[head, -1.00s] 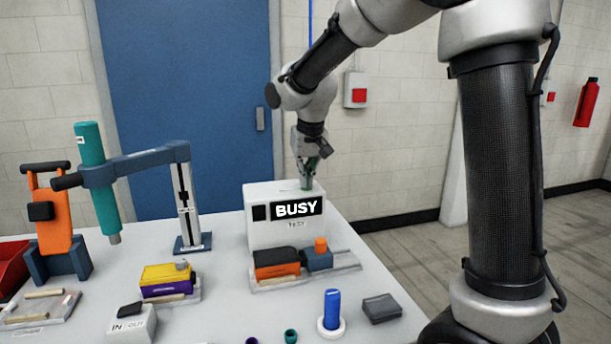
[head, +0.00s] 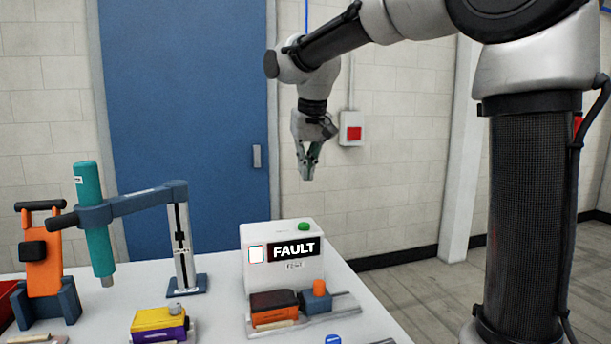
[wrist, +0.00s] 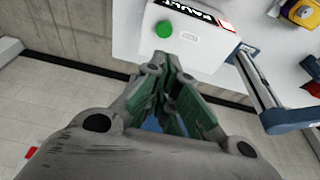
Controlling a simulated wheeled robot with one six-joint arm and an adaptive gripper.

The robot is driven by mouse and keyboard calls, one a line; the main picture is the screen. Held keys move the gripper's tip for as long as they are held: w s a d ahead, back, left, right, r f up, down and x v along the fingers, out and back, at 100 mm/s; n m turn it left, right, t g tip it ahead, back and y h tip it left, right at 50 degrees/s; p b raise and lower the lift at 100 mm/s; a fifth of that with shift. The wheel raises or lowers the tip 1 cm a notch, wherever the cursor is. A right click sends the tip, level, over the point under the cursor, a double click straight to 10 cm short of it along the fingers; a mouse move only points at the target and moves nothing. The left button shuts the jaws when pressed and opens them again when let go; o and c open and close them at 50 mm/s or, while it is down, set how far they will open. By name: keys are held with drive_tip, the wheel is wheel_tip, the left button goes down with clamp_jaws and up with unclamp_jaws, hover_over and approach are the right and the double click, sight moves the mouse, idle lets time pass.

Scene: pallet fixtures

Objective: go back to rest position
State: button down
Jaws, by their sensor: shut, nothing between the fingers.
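My gripper (head: 308,175) hangs in the air above and slightly right of the white tester box (head: 258,238), fingers pointing down. It is shut and holds nothing. The box's display (head: 292,250) reads FAULT, with a lit white and red panel at its left. A green button (head: 304,227) sits on top of the box, apart from my gripper. In the wrist view the green-padded fingers (wrist: 172,112) show below the green button (wrist: 163,29) and the box top.
A blue stand with a teal cylinder tool (head: 95,215) is at the left, beside an orange device in a cradle (head: 42,250). Orange-black and yellow-purple (head: 158,321) blocks lie on the table.

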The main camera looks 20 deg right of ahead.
idle(0.4)
drive_tip(key=s+d+f, duration=0.3)
drive_tip(key=s+d, duration=0.1)
drive_tip(key=s, duration=0.5)
drive_tip(key=s+d+f, duration=0.4)
drive_tip(key=s+d, duration=0.1)
drive_tip(key=s, duration=0.4)
drive_tip(key=s+d+f+t, duration=0.1)
drive_tip(key=s+d+f, duration=0.3)
drive_tip(key=s, duration=0.6)
drive_tip(key=shift+d, duration=0.65)
